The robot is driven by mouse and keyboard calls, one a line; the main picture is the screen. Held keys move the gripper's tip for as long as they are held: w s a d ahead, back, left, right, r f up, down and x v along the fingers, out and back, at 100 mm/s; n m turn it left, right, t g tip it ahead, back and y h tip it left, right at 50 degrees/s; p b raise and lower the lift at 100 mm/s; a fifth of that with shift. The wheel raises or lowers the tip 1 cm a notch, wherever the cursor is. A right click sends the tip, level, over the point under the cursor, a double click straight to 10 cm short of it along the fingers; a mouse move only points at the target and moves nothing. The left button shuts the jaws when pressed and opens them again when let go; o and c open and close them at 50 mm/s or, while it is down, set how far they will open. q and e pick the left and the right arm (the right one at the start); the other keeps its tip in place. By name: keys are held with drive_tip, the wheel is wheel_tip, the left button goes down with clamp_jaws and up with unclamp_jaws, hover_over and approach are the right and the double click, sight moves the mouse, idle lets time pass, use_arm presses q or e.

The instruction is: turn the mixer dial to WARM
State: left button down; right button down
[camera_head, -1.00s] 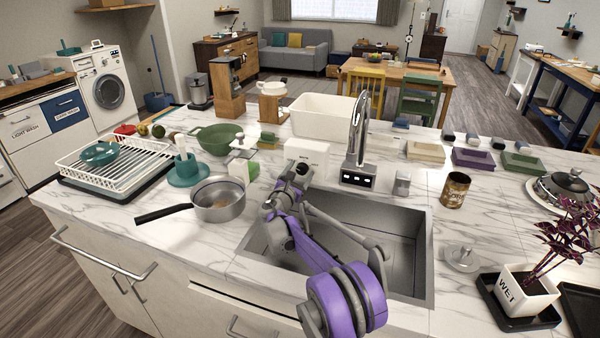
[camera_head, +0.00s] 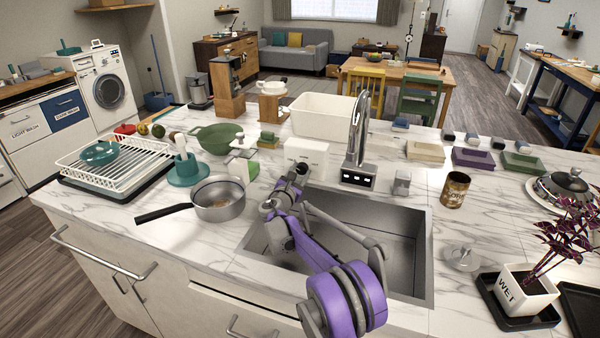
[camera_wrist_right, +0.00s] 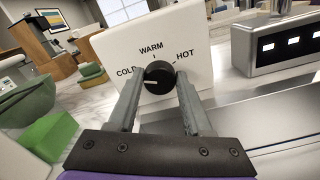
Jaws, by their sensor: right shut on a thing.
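The mixer is a white box with a black round dial (camera_wrist_right: 159,77) on its front, marked COLD at left, WARM at top and HOT at right. The dial's white pointer line points left, toward the COLD side. My right gripper (camera_wrist_right: 158,88) is shut on the dial, one finger on each side of it. In the head view the white mixer box (camera_head: 306,149) stands behind the sink, and my right gripper (camera_head: 298,172) is at its front. The dial is hidden there by my wrist. My left gripper is not in view.
The tall chrome faucet (camera_head: 358,150) stands just right of the box. A steel pan (camera_head: 218,200) and a green and white block lie to the left. The sink basin (camera_head: 395,265) is under my right arm. A brown can (camera_head: 455,190) stands right of the sink.

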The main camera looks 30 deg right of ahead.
drive_tip(key=m, duration=0.3)
drive_tip(key=shift+m+p, duration=0.3)
drive_tip(key=m, duration=0.3)
drive_tip(key=shift+m+p, duration=0.4)
drive_tip(key=m, duration=0.3)
drive_tip(key=m+p, duration=0.1)
drive_tip(key=m, duration=0.1)
drive_tip(key=shift+s+f+m, duration=0.1)
drive_tip(key=shift+f+m, duration=0.1)
drive_tip(key=shift+m, duration=0.2)
drive_tip(key=shift+c, duration=1.6)
unclamp_jaws()
